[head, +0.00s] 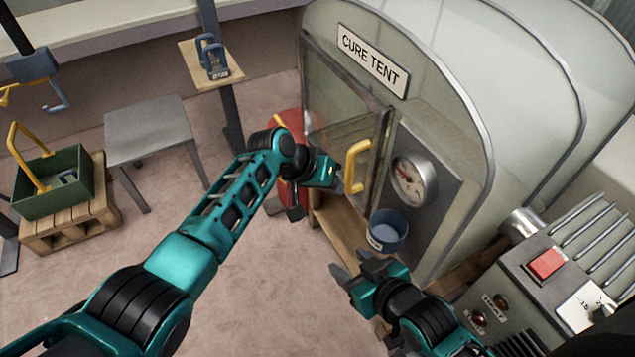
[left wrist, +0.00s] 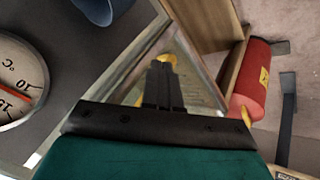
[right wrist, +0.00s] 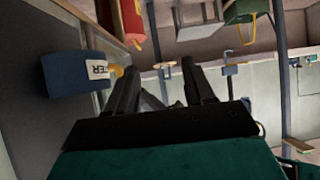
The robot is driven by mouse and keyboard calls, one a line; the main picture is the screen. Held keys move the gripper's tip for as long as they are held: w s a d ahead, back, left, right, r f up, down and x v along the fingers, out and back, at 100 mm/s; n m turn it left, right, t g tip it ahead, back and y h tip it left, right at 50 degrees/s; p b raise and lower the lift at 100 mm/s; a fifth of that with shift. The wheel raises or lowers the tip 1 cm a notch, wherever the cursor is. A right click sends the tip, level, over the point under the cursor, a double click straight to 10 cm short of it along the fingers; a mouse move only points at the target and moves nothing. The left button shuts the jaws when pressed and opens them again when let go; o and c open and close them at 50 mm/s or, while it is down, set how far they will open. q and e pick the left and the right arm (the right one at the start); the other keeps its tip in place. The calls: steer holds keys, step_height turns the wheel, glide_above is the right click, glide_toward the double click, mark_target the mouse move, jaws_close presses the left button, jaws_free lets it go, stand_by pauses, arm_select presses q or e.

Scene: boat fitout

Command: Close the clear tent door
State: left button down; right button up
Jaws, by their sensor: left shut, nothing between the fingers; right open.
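The cure tent (head: 420,40) has a clear door (head: 330,95) in a grey frame on its front left, with a yellow handle (head: 356,165). The door looks shut or nearly shut; I cannot tell if a gap remains. My left gripper (head: 330,172) is shut and empty, just left of the handle at the door's lower part. In the left wrist view its closed fingers (left wrist: 162,82) point at the door, with a yellow part of the handle (left wrist: 167,60) behind their tips. My right gripper (head: 362,268) is open and empty, low in front of the tent, below the blue cup.
A blue cup (head: 388,228) and a round dial (head: 413,180) sit on the tent's front panel. A red cylinder (left wrist: 252,80) stands by the tent's left side. A control box with a red switch (head: 547,263) is at right. A grey table (head: 148,130) stands left; floor between is clear.

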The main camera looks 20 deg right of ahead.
arm_select(q)
steer(key=s+a+r+p, duration=0.4)
steer(key=s+r, duration=0.1)
steer(key=r, duration=0.2)
steer(key=shift+s+r, duration=0.2)
steer(key=shift+r, duration=0.1)
arm_select(e)
steer(key=shift+s+d+r+h, duration=0.2)
steer(key=shift+s+d+r, duration=0.15)
steer(key=shift+r, duration=0.15)
steer(key=shift+s+d+r+h, duration=0.2)
steer(key=shift+s+d+r, duration=0.15)
steer(key=shift+r, duration=0.15)
steer(key=shift+a, duration=0.1)
